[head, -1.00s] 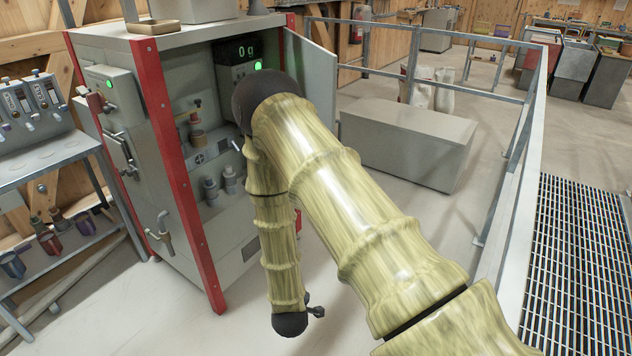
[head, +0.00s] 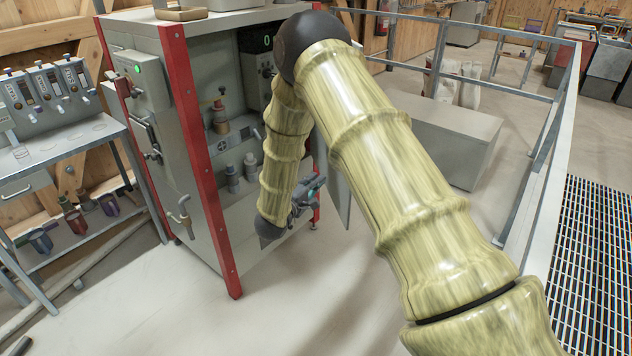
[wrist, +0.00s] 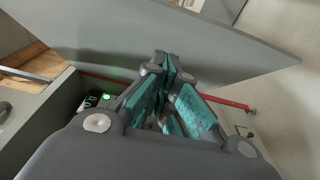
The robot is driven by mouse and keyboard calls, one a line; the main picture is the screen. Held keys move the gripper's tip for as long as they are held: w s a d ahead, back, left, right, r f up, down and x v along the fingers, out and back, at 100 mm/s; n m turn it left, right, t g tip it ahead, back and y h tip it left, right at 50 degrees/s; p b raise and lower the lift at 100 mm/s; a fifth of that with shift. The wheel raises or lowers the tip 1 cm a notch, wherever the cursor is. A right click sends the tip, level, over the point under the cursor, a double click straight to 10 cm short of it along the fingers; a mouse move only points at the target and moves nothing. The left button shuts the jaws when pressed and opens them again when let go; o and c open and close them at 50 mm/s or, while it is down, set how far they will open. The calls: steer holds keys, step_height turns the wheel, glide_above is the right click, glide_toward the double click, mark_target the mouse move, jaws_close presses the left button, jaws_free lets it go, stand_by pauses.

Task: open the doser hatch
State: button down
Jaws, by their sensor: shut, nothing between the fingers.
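The grey cabinet (head: 205,250) with red corner posts stands open at the front, with bottles and a lit display (head: 267,40) inside. A grey door panel (head: 345,205) is swung outward at its right side, partly behind my arm. The panel (wrist: 150,35) crosses the top of the wrist view, close beyond my fingers. My gripper (head: 314,188) is in front of the opening, near the panel. Its teal-padded fingers (wrist: 170,100) are shut with nothing between them. I cannot tell whether they touch the panel, or which part is the doser hatch.
A bench with a dispenser panel (head: 48,92) stands at the left. A tap (head: 183,212) sticks out of the cabinet's left face. A grey box (head: 455,140) and a metal railing (head: 540,160) stand at the right. The floor in front of the cabinet is clear.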

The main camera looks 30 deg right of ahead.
steer(key=w+d+p, duration=0.2)
steer(key=d, duration=0.8)
steer(key=shift+w, duration=0.3)
steer(key=shift+d, duration=0.1)
